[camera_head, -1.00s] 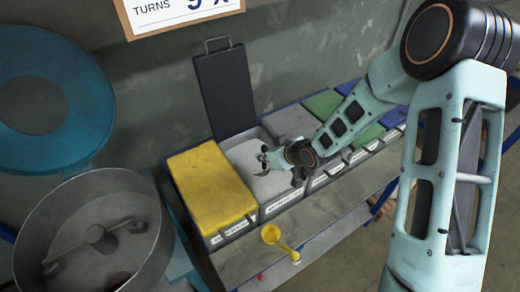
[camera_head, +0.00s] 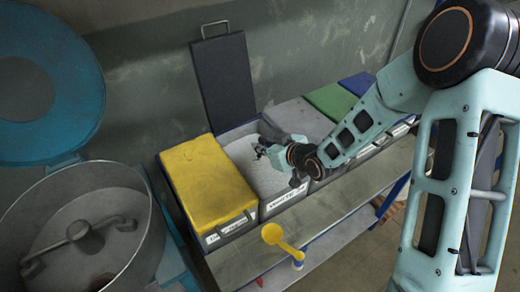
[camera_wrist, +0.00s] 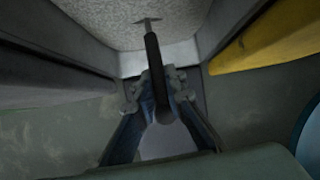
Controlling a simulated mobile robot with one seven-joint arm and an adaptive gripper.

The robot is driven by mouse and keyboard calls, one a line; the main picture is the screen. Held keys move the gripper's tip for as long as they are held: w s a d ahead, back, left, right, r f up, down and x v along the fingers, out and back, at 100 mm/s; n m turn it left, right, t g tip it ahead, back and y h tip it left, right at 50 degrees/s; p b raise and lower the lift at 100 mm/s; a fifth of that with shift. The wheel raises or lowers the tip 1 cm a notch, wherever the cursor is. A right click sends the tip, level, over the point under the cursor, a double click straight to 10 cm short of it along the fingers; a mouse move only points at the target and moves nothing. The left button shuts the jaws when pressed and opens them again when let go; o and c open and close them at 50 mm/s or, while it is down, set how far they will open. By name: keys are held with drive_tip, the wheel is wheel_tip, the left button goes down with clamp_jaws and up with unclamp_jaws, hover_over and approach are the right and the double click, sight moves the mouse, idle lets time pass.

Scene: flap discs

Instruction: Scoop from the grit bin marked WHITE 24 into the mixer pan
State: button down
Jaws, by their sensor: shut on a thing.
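The open bin (camera_head: 246,159) of white grit stands between a yellow-lidded bin and a grey-lidded bin, its dark lid (camera_head: 224,80) raised. My gripper (camera_head: 266,150) is over this bin. In the wrist view my gripper (camera_wrist: 158,90) is shut on the black handle (camera_wrist: 152,60) of a tool. The tool's far end meets the grit (camera_wrist: 120,18), and its head is mostly hidden there. The round metal mixer pan (camera_head: 148,235) stands at the lower left, open, with a mixing arm (camera_head: 80,232) inside.
The yellow lid (camera_head: 207,182) lies between the open bin and the pan. A yellow scoop (camera_head: 273,235) is at the shelf (camera_head: 235,262) in front. The mixer's blue lid (camera_head: 75,65) stands raised. Grey, green and blue lids cover bins to the right.

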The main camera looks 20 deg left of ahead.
drive_tip(key=shift+t+y, duration=0.6)
drive_tip(key=r, duration=0.3)
drive_tip(key=s+r+p, duration=0.1)
drive_tip(key=r, duration=0.3)
drive_tip(key=d+r+p, duration=0.1)
drive_tip(key=r, duration=0.2)
drive_tip(key=shift+s+d+r, duration=0.1)
drive_tip(key=shift+s+r, duration=0.05)
drive_tip(key=shift+r, duration=0.05)
drive_tip(key=shift+s+d+r+n+t+y+b, duration=0.25)
drive_tip(key=shift+s+d+t+y+b, duration=0.35)
drive_tip(key=shift+b, duration=1.35)
drive_tip(key=shift+s+d+r+n+t+y+b, duration=0.1)
drive_tip(key=shift+s+d+r+t+y+b, duration=0.45)
drive_tip(key=shift+b, duration=1.35)
drive_tip(key=shift+s+f, duration=0.15)
drive_tip(key=shift+f, duration=0.05)
drive_tip(key=c, duration=2.6)
unclamp_jaws()
clamp_jaws()
drive_tip(key=shift+d, duration=0.1)
